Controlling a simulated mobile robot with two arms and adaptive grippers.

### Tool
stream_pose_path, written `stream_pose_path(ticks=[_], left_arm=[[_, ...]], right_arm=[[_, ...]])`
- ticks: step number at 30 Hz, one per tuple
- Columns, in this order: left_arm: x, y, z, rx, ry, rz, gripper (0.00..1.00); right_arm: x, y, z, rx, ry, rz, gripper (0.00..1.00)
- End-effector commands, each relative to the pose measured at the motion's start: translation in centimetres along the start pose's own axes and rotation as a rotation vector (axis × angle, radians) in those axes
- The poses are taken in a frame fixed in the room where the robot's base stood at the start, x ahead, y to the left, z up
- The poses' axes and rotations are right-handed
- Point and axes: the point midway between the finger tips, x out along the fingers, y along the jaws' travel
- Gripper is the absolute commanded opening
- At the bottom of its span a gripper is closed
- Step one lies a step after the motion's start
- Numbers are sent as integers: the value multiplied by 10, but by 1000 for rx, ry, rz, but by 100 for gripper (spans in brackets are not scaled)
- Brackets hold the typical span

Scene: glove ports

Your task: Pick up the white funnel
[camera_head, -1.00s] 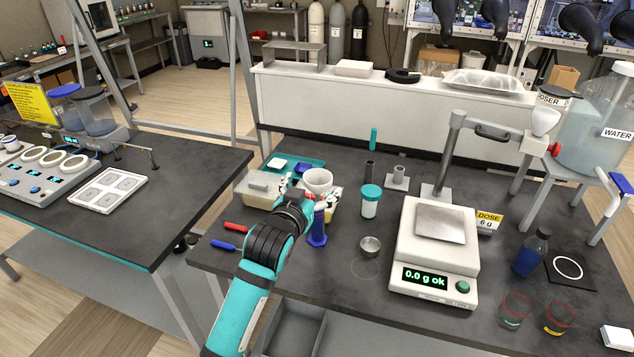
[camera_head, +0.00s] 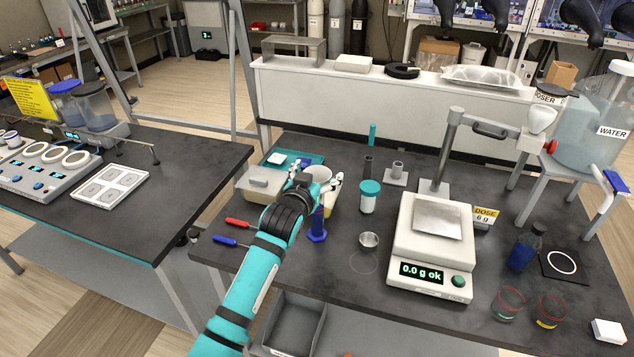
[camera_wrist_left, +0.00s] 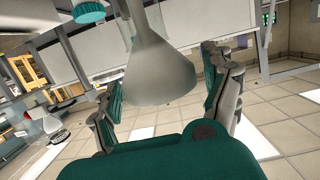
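The white funnel (camera_head: 317,172) is near the back left of the dark bench, partly hidden by my left gripper. In the left wrist view the funnel (camera_wrist_left: 158,72) looks light grey, with its wide cone between my fingers and its narrow neck toward the top of the picture. My left gripper (camera_head: 320,184) is at the funnel. In the wrist view its fingers (camera_wrist_left: 162,88) stand apart on either side of the cone, with small gaps showing, so it looks open. My right gripper is in neither view.
A blue cylinder (camera_head: 317,222) stands just in front of my left gripper. The scale (camera_head: 430,250) is farther right. A light box (camera_head: 262,182) is close on the left.

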Motion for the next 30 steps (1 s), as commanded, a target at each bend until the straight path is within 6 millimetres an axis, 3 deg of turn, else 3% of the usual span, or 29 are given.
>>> stream_pose_path(ticks=[1,8,21,30], left_arm=[[0,0,0,0,0,0,74],[0,0,0,0,-1,0,46],[-1,0,-4,0,2,0,45],[-11,0,-57,1,6,1,45]], right_arm=[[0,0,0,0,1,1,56],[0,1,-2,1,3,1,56],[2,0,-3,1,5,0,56],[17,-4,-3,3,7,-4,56]])
